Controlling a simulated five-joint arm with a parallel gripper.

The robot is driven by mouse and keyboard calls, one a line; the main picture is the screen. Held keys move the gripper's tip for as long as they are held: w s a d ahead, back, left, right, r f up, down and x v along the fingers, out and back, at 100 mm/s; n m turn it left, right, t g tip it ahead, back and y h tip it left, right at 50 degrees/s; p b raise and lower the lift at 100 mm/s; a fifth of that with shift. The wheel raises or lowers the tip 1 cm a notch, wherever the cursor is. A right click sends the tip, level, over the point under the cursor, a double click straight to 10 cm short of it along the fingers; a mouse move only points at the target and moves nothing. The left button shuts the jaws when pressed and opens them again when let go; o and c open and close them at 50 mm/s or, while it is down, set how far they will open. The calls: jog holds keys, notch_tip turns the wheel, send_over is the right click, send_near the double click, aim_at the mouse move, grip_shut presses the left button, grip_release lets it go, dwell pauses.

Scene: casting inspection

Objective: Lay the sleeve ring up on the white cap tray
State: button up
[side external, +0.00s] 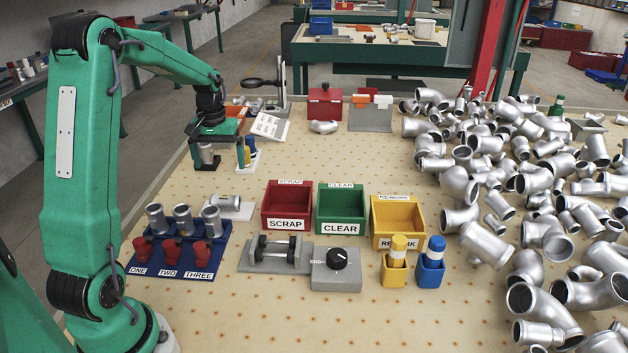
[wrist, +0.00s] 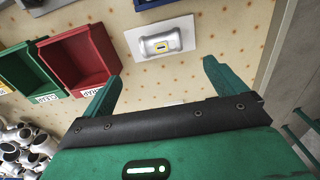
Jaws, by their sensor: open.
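A silver sleeve-like casting (side external: 225,201) lies on its side on a flat white plate (side external: 244,213), which looks like the white cap tray. My gripper (side external: 217,161) is open and empty, up behind the plate in the side view. In the wrist view its two green fingers (wrist: 160,78) stand wide apart, with the plate beyond their tips. They do not touch the casting.
A blue rack (side external: 190,262) with several silver sleeves and red plugs stands left of the plate. Red SCRAP (side external: 286,224), green CLEAR (side external: 342,228) and yellow REWORK (side external: 398,241) bins stand right. A grey fixture (side external: 268,263) is in front. Loose castings (side external: 480,240) crowd the right side.

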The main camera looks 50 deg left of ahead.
jog(key=s+d+r+m+t, duration=0.1)
jog(key=s+d+r+m, duration=0.1)
jog(key=d+r, duration=0.45)
jog(key=s+d+r+m+t, duration=0.1)
jog(key=s+d+r+m, duration=0.15)
jog(key=d, duration=0.65)
jog(key=s+d+r+m+t, duration=0.1)
jog(key=s+d+m+t, duration=0.2)
jog(key=s+d, duration=0.6)
jog(key=shift+s+d+m+t, duration=0.35)
jog(key=shift+d+m, duration=0.4)
jog(key=shift+d, duration=0.65)
